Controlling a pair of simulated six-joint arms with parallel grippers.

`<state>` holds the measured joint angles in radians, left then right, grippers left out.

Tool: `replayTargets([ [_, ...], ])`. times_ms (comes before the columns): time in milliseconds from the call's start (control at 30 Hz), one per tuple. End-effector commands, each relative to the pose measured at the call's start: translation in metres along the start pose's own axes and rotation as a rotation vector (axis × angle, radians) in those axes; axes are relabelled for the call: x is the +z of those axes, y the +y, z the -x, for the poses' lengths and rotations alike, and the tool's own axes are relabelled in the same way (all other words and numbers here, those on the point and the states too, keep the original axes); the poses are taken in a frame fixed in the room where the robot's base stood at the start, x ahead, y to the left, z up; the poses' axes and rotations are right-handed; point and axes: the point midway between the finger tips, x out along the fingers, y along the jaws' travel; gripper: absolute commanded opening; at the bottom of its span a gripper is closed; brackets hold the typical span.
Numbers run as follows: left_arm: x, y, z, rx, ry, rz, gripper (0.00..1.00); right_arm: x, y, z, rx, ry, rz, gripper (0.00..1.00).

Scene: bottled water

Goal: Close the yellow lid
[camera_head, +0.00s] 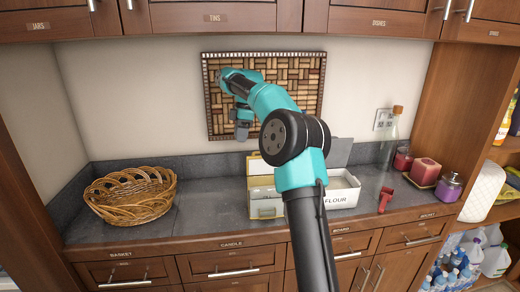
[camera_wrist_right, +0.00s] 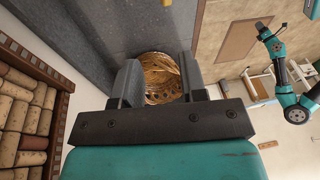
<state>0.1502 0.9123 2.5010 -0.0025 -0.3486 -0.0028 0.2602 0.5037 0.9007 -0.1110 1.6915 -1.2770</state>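My right arm hides part of that box's right side. My right gripper (camera_head: 242,132) hangs in front of the cork board, above and left of the yellow lid and apart from it. In the right wrist view, my right gripper (camera_wrist_right: 160,66) has its two fingers spread with nothing between them; the basket shows far beyond. Another teal arm (camera_wrist_right: 276,48) shows in that view, probably my left; its gripper is too small to read.
A white FLOUR box (camera_head: 343,195) with a raised grey lid (camera_head: 338,151) stands right of the yellow-fronted box. A wicker basket (camera_head: 131,195) is at left. A red item (camera_head: 385,199), a bottle (camera_head: 390,140) and candles (camera_head: 425,171) stand at right. Counter between basket and yellow-fronted box is clear.

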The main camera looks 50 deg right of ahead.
Motion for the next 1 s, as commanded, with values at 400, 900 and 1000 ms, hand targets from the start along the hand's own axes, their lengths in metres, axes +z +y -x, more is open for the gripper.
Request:
replayTargets([
  [400, 0.0, 0.0, 0.0, 0.0, 0.0, 0.0, 0.43, 0.083, 0.002, 0.071, 0.104, -0.198, -0.126, 0.39],
  [900, 0.0, 0.0, 0.0, 0.0, 0.0, 0.0, 0.43, 0.084, 0.003, 0.06, 0.103, -0.196, -0.123, 0.39],
  [1000, 0.0, 0.0, 0.0, 0.0, 0.0, 0.0, 0.43, 0.086, 0.003, 0.051, 0.103, -0.196, -0.123, 0.39],
])
